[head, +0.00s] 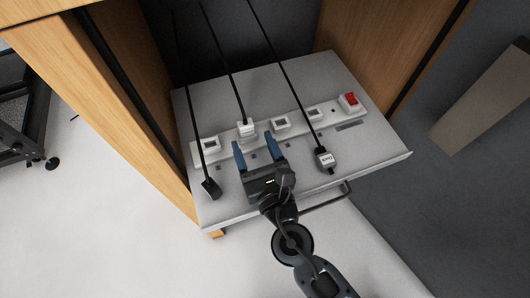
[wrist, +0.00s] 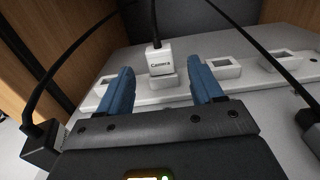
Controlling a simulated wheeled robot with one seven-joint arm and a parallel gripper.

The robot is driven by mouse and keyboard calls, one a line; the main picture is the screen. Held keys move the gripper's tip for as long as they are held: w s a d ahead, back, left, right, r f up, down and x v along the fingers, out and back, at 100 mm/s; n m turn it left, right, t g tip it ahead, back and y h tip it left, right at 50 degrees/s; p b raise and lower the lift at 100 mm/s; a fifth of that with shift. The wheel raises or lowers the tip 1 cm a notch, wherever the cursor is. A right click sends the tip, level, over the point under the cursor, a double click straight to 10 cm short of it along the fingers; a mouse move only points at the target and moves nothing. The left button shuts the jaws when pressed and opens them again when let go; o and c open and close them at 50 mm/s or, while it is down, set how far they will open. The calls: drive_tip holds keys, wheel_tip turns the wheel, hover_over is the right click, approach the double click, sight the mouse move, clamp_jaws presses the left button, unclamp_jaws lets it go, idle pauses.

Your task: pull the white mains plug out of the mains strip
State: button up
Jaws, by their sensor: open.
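The white mains plug (head: 247,128) sits in a socket of the white mains strip (head: 227,152), second from the left, with a black cable rising from it. In the wrist view the plug (wrist: 159,60) stands between and beyond the fingertips and bears a label that seems to read "Camera". My gripper (head: 255,146) is open, its blue fingers pointing at the strip, just in front of the plug. In the wrist view the gripper (wrist: 160,80) has nothing between its fingers, and the plug's lower part shows clear of them.
A black plug (head: 210,187) lies on the grey shelf (head: 375,148) at left. Another labelled plug (head: 325,158) lies at right; both trail cables. A red switch (head: 350,99) is at the strip's right end. Wooden side panels (head: 140,100) flank the shelf. A handle (head: 330,199) is at its front.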

sight(247, 130)
drive_tip(key=shift+x, duration=3.85)
drive_tip(key=shift+c, duration=0.3)
drive_tip(key=c, duration=1)
drive_tip(key=shift+r, duration=0.15)
drive_tip(key=shift+r+p, duration=2.1)
drive_tip(key=shift+p, duration=0.15)
